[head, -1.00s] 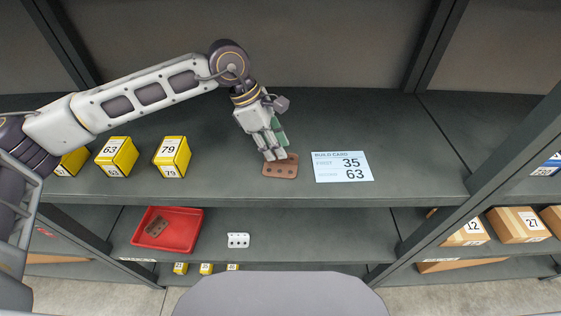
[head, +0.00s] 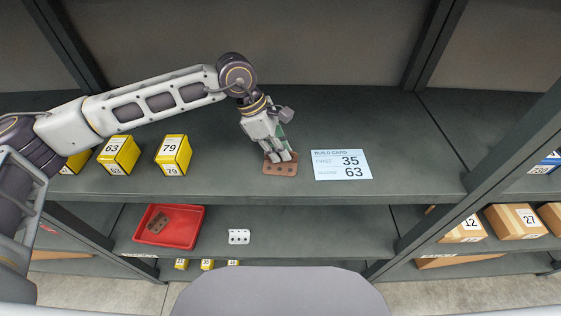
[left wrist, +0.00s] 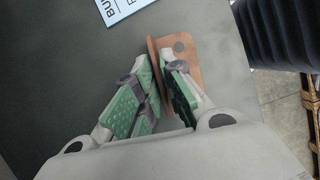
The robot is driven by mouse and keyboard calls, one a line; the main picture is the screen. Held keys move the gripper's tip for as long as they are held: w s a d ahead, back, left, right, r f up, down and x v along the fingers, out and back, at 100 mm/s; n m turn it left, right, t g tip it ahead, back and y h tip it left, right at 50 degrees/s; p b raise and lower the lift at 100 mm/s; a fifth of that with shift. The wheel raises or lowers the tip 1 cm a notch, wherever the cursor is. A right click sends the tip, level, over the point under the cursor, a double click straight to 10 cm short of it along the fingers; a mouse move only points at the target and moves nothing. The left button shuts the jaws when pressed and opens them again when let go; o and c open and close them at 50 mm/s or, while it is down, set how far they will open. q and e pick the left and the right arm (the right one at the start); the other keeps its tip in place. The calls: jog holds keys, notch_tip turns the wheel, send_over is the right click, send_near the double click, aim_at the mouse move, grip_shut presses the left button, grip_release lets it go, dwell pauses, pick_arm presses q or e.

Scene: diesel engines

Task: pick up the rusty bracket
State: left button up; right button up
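The rusty bracket (head: 281,169) is a brown plate with holes, lying on the upper shelf left of the build card. In the left wrist view the bracket (left wrist: 187,50) shows an upright flange between the two finger pads. My left gripper (head: 279,156) reaches down onto it from above. In the left wrist view the left gripper's green-padded fingers (left wrist: 160,80) are drawn together on both sides of the flange and look shut on it. The bracket still appears to rest on the shelf. Part of it is hidden by the fingers. My right gripper is not in view.
The build card (head: 342,165) lies close to the bracket's right. Yellow boxes (head: 173,155) stand to the left on the upper shelf. Below are a red tray (head: 190,232) with a brown bracket (head: 158,222) in it and a white bracket (head: 239,237). Shelf posts (head: 470,190) flank the bay.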

pick_arm(q)
jog(key=shift+r, duration=0.15)
grip_shut()
jog(key=shift+r+b, duration=0.4)
jog(key=shift+r, duration=0.55)
notch_tip(320, 180, up, 8)
jog(key=b, duration=0.1)
jog(key=shift+b, duration=0.35)
